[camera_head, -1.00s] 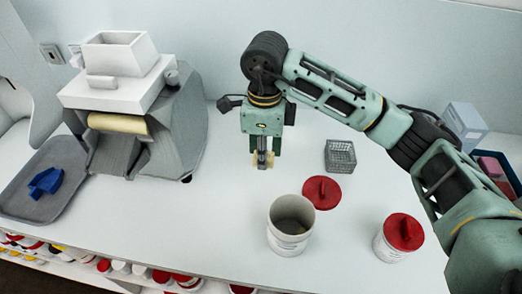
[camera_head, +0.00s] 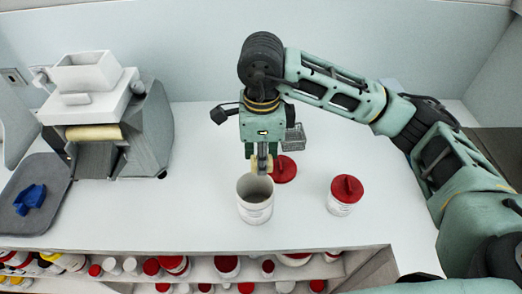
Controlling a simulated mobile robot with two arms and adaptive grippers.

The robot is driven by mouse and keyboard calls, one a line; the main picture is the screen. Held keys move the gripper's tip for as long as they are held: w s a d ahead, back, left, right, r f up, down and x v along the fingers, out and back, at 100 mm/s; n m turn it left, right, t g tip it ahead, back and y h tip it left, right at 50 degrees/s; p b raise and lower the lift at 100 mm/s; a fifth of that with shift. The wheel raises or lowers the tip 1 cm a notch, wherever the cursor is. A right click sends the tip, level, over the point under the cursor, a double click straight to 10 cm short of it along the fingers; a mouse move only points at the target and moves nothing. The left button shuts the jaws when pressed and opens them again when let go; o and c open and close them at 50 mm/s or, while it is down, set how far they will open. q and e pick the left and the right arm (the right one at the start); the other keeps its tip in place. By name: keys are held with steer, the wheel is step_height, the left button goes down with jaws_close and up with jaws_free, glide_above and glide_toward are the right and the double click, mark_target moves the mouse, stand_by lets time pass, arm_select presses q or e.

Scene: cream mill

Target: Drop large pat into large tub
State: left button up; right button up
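My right gripper (camera_head: 262,165) points straight down just above the back rim of an open white tub (camera_head: 256,207). Its fingers are shut on a small cream-coloured piece, the pat (camera_head: 254,166), whose edges show at the fingertips. The tub stands upright on the white counter, and its upper inside wall is visible. A red lid (camera_head: 286,172) lies on the counter behind it, partly hidden by the gripper. My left gripper is out of view.
A smaller white tub with a red lid (camera_head: 347,187) stands to the right. A wire basket (camera_head: 294,138) is behind the gripper. A grey and white mill (camera_head: 110,140) and a grey tray (camera_head: 58,178) with a blue scoop (camera_head: 30,199) are at the left. Shelves of containers run below.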

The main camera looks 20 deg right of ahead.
step_height(320, 180, down, 2)
steer(key=shift+f, duration=0.3)
steer(key=o, duration=1.2)
steer(key=shift+c, duration=0.2)
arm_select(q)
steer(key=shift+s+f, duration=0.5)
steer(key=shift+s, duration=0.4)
arm_select(e)
steer(key=shift+o, duration=0.2)
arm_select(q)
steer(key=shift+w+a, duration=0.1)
arm_select(e)
steer(key=shift+r, duration=0.1)
step_height(320, 180, up, 12)
